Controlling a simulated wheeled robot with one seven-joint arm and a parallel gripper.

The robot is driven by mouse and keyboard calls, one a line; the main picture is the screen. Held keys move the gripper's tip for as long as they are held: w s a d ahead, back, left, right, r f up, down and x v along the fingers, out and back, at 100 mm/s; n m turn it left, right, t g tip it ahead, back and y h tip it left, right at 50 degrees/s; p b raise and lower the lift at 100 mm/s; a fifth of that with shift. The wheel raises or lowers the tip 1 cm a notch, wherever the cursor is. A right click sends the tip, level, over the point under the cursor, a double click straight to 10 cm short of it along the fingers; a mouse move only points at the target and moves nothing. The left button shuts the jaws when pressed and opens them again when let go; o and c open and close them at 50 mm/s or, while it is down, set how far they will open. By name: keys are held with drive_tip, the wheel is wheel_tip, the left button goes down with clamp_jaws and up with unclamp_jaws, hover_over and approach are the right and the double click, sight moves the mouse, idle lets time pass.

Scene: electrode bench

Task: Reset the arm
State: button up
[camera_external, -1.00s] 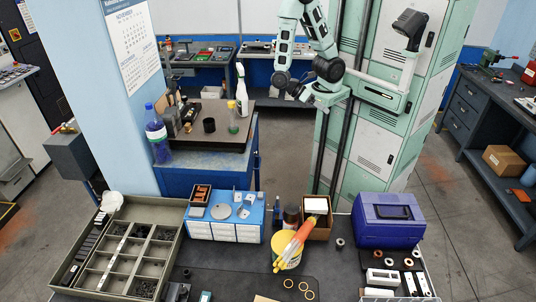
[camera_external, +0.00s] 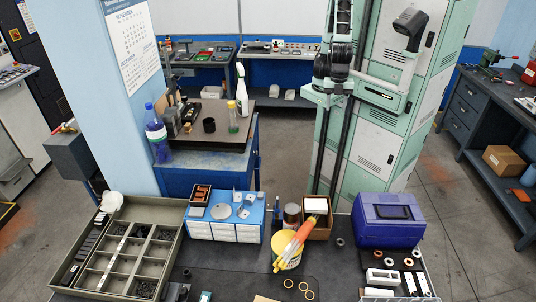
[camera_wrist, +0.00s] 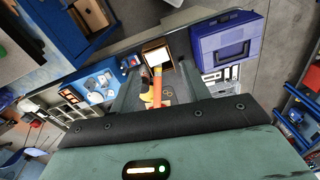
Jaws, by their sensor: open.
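My arm is folded close in front of the pale green column, high above the floor and behind the bench. My gripper (camera_external: 334,88) is small and dark in the external view, and its fingers are hard to make out there. In the wrist view my gripper (camera_wrist: 158,86) shows two grey-green fingers spread apart, with nothing between them but the distant bench below. It is open and empty, and touches nothing that I can see.
The bench (camera_external: 325,285) holds a divided grey tray (camera_external: 172,215), a blue-and-white drawer unit (camera_external: 225,231), a yellow tub (camera_external: 287,251) with an orange-handled item, a cardboard box (camera_external: 319,229) and a purple case (camera_external: 388,220). A spray bottle (camera_external: 241,90) stands on the blue cabinet left of my arm.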

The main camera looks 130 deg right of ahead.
wheel_tip(320, 180, down, 16)
drive_tip(key=b, duration=1.6)
drive_tip(key=shift+f, duration=0.2)
